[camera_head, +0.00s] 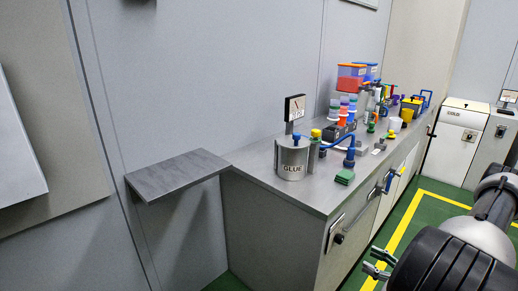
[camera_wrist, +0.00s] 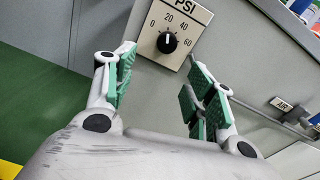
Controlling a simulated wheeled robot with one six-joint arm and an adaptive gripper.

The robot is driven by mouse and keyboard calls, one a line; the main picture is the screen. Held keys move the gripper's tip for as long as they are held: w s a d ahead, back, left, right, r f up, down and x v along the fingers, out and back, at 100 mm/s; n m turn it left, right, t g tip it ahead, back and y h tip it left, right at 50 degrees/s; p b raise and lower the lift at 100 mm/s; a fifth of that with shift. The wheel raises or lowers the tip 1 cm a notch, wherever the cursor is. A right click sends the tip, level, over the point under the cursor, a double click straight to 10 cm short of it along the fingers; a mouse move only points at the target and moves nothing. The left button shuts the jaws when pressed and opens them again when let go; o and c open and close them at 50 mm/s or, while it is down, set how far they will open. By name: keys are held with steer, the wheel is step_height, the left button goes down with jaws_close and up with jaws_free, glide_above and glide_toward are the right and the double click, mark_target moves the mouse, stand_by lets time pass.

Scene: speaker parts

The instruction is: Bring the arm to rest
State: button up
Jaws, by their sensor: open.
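My arm (camera_head: 460,235) reaches in from the lower right in the head view, beside the front of the workbench. My gripper (camera_wrist: 160,75) is open and empty in the wrist view, with its green-padded fingers spread apart. Beyond the fingers is a PSI dial plate (camera_wrist: 170,30) with a black knob (camera_wrist: 167,42). The knob shows between the fingers, and nothing is held. In the head view the fingertips (camera_head: 377,262) show small near the bench front, to the right of the knob plate (camera_head: 335,234).
The grey bench (camera_head: 300,198) carries a GLUE canister (camera_head: 292,160), a green block (camera_head: 345,177), a blue-armed device and several coloured containers. A small side shelf (camera_head: 178,172) juts out at left. A white GOLD cabinet (camera_head: 460,125) stands at back right.

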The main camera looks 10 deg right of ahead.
steer(key=s+a+n+g+y, duration=0.25)
steer(key=s+a+g, duration=0.2)
steer(key=s, duration=0.25)
steer(key=s+r+n+g, duration=0.5)
steer(key=r+n+g, duration=0.15)
steer(key=r, duration=0.35)
step_height(320, 180, up, 28)
steer(key=s+n+g+h, duration=0.2)
steer(key=n+g+h, duration=0.1)
steer(key=n+h, duration=1)
steer(key=a+r+n+t, duration=0.4)
steer(key=a+r, duration=0.3)
steer(key=r, duration=0.2)
steer(key=shift+a+t, duration=0.2)
steer(key=shift+t, duration=0.2)
steer(key=shift+h, duration=0.25)
